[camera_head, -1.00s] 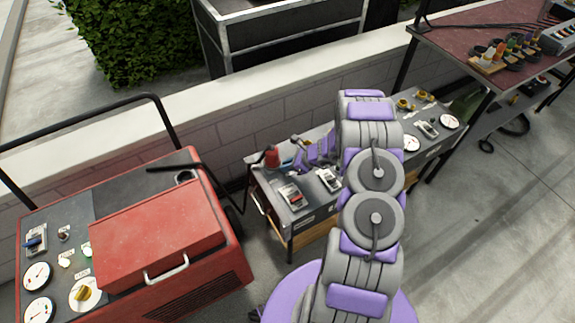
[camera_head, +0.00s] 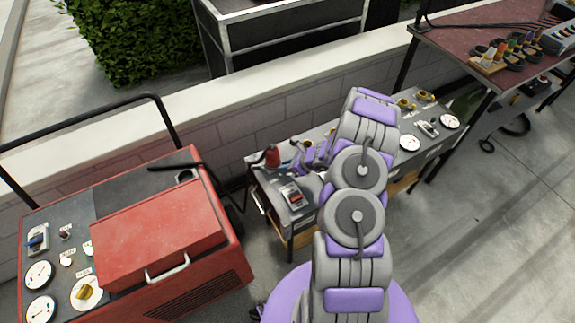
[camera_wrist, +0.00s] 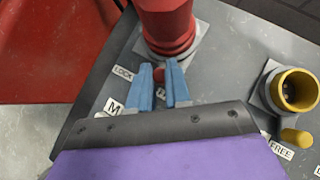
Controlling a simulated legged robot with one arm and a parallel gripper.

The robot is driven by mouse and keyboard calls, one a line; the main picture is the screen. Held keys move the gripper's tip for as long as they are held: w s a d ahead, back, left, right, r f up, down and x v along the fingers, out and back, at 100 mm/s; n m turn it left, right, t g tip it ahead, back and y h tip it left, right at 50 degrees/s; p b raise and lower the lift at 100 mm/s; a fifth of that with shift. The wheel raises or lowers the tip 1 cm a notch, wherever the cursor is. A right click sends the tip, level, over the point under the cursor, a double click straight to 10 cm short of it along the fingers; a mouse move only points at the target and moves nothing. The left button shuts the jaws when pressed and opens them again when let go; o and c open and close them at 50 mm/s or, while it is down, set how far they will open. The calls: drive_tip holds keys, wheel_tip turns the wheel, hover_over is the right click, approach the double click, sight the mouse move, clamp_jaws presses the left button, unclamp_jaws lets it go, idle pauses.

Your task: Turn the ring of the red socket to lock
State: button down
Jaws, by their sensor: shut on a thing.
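The red socket (camera_wrist: 168,28) stands on the grey panel at the top of the wrist view, and it also shows at the left end of the bench in the head view (camera_head: 272,155). A short red handle (camera_wrist: 158,75) sticks out from its base toward me. My gripper (camera_wrist: 160,82) has its two blue fingers on either side of this handle, shut on it. A LOCK label (camera_wrist: 123,73) lies just left of the fingers. Another label behind the fingers is mostly hidden. My arm covers part of the bench in the head view.
A yellow socket (camera_wrist: 297,90) with a yellow handle beside a FREE label (camera_wrist: 281,150) is on the right of the panel. A red generator-like machine (camera_head: 150,235) stands left of the bench. A low wall (camera_head: 215,145) runs behind.

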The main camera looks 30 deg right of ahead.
drive_tip(key=shift+s+a+r+m+t+h+p, duration=0.15)
drive_tip(key=shift+a+m+t+h+p, duration=0.3)
drive_tip(key=shift+a+m+h, duration=0.55)
drive_tip(key=m+p, duration=0.1)
drive_tip(key=m+h+p, duration=0.1)
drive_tip(key=p, duration=0.1)
drive_tip(key=shift+s+a+t, duration=0.15)
drive_tip(key=shift+a+t, duration=0.2)
drive_tip(key=a+m+h+p, duration=0.1)
drive_tip(key=m+p, duration=0.1)
drive_tip(key=p, duration=0.4)
drive_tip(key=shift+a+r+h, duration=0.1)
drive_tip(key=shift+a+h, duration=0.1)
drive_tip(key=shift+h, duration=0.1)
drive_tip(key=shift+w+a+f+m+h+p, duration=0.15)
drive_tip(key=shift+a+m+h+p, duration=0.15)
drive_tip(key=shift+m+h+p, duration=0.25)
drive_tip(key=shift+w+a+f+m+h+p, duration=0.15)
drive_tip(key=shift+a+m+h+p, duration=0.15)
drive_tip(key=shift+m+p, duration=0.35)
drive_tip(key=shift+r, duration=0.1)
drive_tip(key=c, duration=1.1)
unclamp_jaws()
drive_tip(key=shift+o, duration=0.2)
